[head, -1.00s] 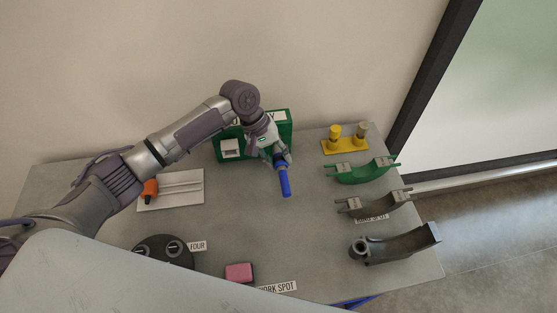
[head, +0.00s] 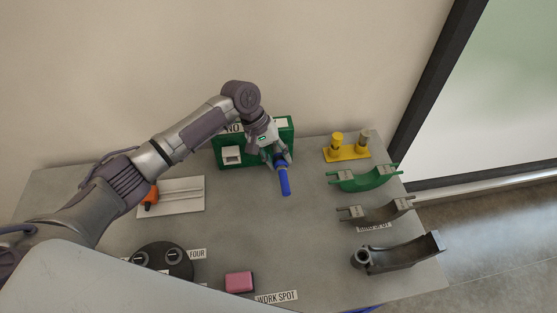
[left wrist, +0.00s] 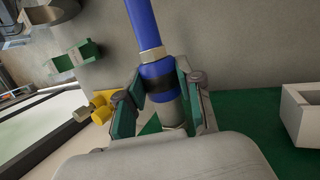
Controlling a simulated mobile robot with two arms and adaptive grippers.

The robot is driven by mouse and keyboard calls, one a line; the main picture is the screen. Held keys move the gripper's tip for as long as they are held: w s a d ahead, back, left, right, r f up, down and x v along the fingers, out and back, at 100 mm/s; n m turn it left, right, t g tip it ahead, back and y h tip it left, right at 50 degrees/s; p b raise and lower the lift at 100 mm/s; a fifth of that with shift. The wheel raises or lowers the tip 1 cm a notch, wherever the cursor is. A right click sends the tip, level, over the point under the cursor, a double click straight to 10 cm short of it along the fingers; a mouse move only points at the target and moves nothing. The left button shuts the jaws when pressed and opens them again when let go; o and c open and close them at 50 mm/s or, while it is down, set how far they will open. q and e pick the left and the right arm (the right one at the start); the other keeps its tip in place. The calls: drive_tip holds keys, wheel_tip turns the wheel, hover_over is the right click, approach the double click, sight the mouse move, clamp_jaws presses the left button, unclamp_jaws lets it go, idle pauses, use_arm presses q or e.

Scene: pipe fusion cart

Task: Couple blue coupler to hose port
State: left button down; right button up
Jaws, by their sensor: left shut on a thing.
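The blue coupler (head: 285,180) is a blue tube-shaped piece that slants down and forward in the head view. My left gripper (head: 276,158) is shut on its upper end, in front of the green box (head: 226,142). In the left wrist view the fingers (left wrist: 162,92) press both sides of a blue collar with a black band. A pale ring and the blue tube (left wrist: 142,22) lie beyond it, and a grey round part (left wrist: 170,113) sits on the near side. I cannot tell whether that grey part is the hose port. My right gripper is not in view.
A yellow stand (head: 346,153) and a green curved holder (head: 366,180) are at the right, with grey holders (head: 380,213) in front. An orange-handled tool (head: 150,196) lies on a white plate at left. A dark disc (head: 163,262) and pink block (head: 239,282) are near the front. Mid-table is clear.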

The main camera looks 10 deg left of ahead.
use_arm(q)
drive_tip(key=shift+w, duration=0.15)
drive_tip(key=c, duration=0.7)
unclamp_jaws()
drive_tip(key=shift+a, duration=0.1)
drive_tip(key=v, duration=1.2)
